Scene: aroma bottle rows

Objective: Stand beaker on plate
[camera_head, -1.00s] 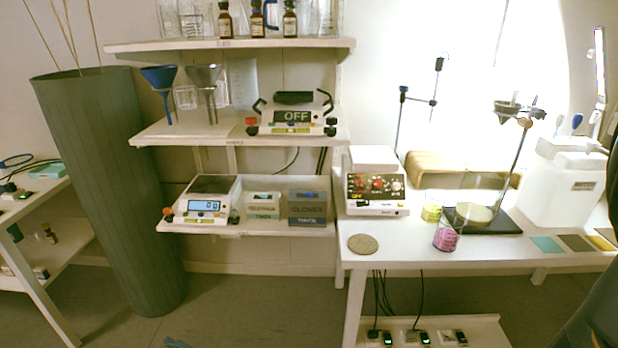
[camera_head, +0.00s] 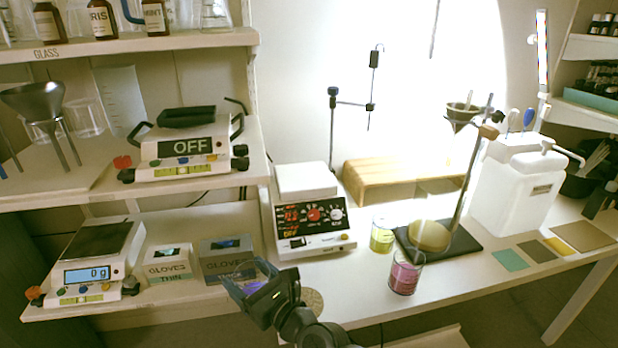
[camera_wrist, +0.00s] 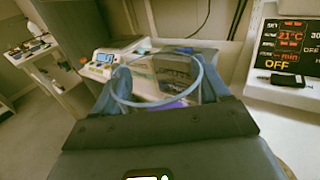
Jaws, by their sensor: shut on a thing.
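My gripper (camera_head: 262,288) is low in the middle of the head view, in front of the glove boxes. It is shut on a clear beaker. The beaker's pale blue round rim (camera_wrist: 157,103) shows between the blue fingers in the wrist view, with a patch of purple low inside. Much of its body is hidden. The hot plate (camera_head: 306,180) has a white square top and a dark control panel. It stands on the table to the right of and beyond my gripper, its top bare. The wrist view shows part of its panel (camera_wrist: 290,50), reading 21°C and OFF.
A pink-filled beaker (camera_head: 405,275) and a yellow-green one (camera_head: 382,236) stand right of the hot plate, near the black stand base (camera_head: 465,242). A round disc (camera_head: 313,301) lies on the table, partly behind my arm. A shelf unit (camera_head: 200,285) with scale and glove boxes stands left.

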